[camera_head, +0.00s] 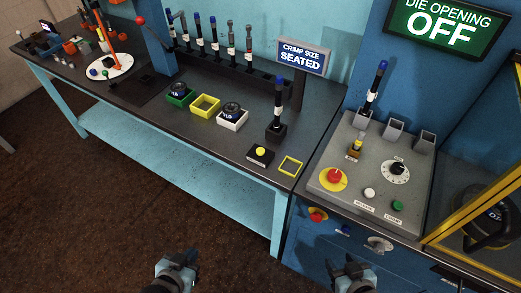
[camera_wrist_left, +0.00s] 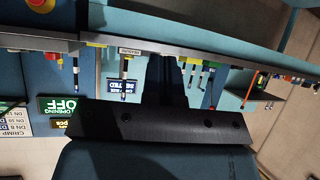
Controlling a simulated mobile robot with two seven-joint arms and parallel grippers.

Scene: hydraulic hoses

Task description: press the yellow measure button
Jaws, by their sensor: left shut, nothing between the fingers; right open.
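The yellow measure button (camera_head: 260,151) sits on top of a small black box near the front right of the workbench in the head view. My left gripper (camera_head: 179,264) is at the bottom edge of the head view, in front of the bench and well away from the button. It is shut and empty. My right gripper (camera_head: 353,270) is at the bottom edge further right, open and empty, below the control panel. In the left wrist view the scene is turned over; a measure label (camera_wrist_left: 130,51) shows, but I cannot make out the button clearly.
A yellow square frame (camera_head: 290,166) lies right of the button; a hose piece (camera_head: 278,104) stands in a black holder behind it. The grey control panel (camera_head: 328,203) is to the right. Floor before the bench is clear.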

